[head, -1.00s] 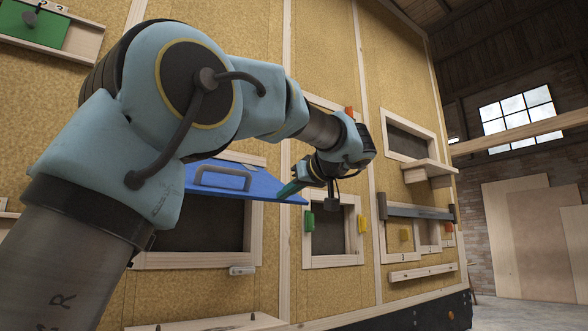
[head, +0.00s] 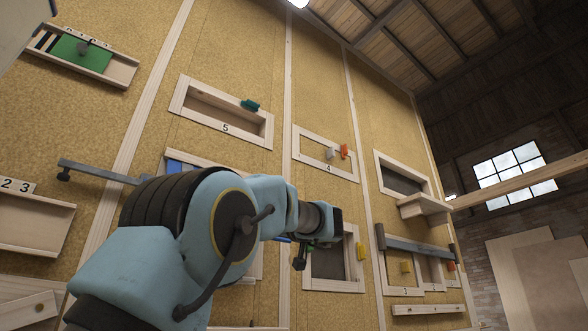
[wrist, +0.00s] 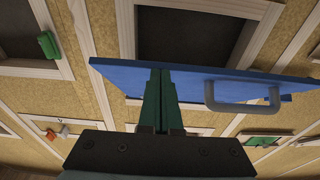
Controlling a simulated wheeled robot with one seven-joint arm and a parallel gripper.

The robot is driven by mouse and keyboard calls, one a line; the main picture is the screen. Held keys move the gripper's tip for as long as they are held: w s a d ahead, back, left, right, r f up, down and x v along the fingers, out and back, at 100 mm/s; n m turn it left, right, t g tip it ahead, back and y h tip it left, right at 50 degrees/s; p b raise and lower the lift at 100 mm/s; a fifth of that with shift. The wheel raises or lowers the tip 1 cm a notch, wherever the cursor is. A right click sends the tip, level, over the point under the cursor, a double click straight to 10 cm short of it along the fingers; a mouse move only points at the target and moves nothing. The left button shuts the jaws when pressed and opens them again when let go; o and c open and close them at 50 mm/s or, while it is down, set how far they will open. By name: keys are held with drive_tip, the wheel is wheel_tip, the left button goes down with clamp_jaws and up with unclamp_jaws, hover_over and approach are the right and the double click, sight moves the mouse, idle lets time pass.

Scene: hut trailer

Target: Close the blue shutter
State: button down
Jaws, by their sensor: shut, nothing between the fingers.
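The blue shutter (wrist: 215,86) crosses the wrist view as a thin flat panel, standing out from the wall in front of a dark framed opening (wrist: 190,38). Its grey bar handle (wrist: 245,107) is to the right of my fingers. My gripper (wrist: 160,75) is shut and empty, with its green fingertips at the shutter's edge; I cannot tell whether they touch it. My gripper (head: 303,254) is partly hidden there too.
Recesses marked 4 (head: 327,169) and 5 (head: 225,128) are above.

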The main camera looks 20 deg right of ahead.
drive_tip(key=w+a+f+t+b, duration=0.1)
drive_tip(key=w+f+b, duration=0.3)
drive_tip(key=w, duration=0.3)
drive_tip(key=w+a+f+t+b, duration=0.2)
drive_tip(key=w+f+b, duration=0.2)
drive_tip(key=w+b, duration=0.3)
drive_tip(key=shift+w+y, duration=0.3)
drive_tip(key=shift+w, duration=0.5)
drive_tip(key=shift+f, duration=0.1)
